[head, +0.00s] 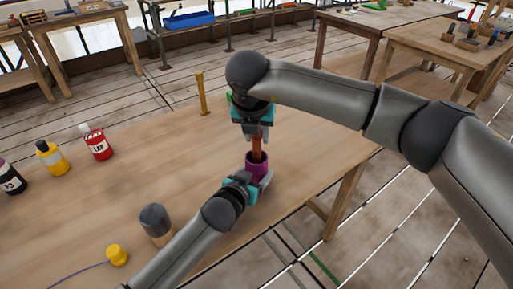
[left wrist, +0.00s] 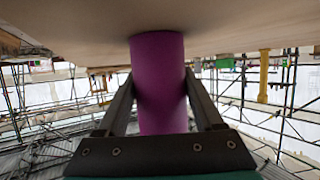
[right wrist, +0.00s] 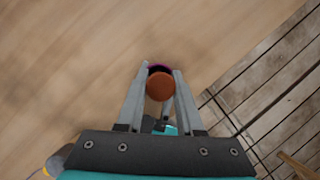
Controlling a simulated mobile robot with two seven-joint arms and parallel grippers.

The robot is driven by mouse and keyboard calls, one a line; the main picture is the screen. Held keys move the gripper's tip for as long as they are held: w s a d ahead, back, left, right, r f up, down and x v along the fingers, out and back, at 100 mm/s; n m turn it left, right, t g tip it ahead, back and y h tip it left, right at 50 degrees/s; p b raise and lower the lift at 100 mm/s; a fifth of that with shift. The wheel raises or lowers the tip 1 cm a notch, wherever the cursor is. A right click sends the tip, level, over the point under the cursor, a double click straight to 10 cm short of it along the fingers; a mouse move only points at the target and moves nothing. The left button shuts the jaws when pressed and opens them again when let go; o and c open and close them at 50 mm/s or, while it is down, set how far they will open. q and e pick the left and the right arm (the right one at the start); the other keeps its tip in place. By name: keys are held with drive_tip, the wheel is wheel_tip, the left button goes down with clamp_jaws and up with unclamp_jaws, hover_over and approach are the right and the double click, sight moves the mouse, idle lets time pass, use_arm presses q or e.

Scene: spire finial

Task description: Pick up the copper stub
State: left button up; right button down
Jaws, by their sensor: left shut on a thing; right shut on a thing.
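The copper stub (head: 257,148) is a slim upright orange-brown rod. My right gripper (head: 258,137) comes from above and is shut on it. In the right wrist view the stub's round end (right wrist: 160,87) sits between the fingers. A purple tube (head: 256,163) stands on the table directly below the stub, and its rim shows behind the stub in the right wrist view. I cannot tell whether the stub's lower end is inside the tube. My left gripper (head: 254,180) is shut on the purple tube, which fills the gap between its fingers in the left wrist view (left wrist: 158,85).
On the wooden table (head: 180,170) stand a grey-topped wooden cylinder (head: 155,222), a yellow cap-like piece (head: 117,255) with a cord, and bottles, including a red one (head: 97,143). A yellow post (head: 202,95) rises at the far edge. The table's middle is clear.

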wheel_tip(320, 180, up, 10)
drive_tip(key=shift+r, duration=0.1)
use_arm(q)
drive_tip(key=o, duration=1.5)
drive_tip(key=shift+s, duration=0.1)
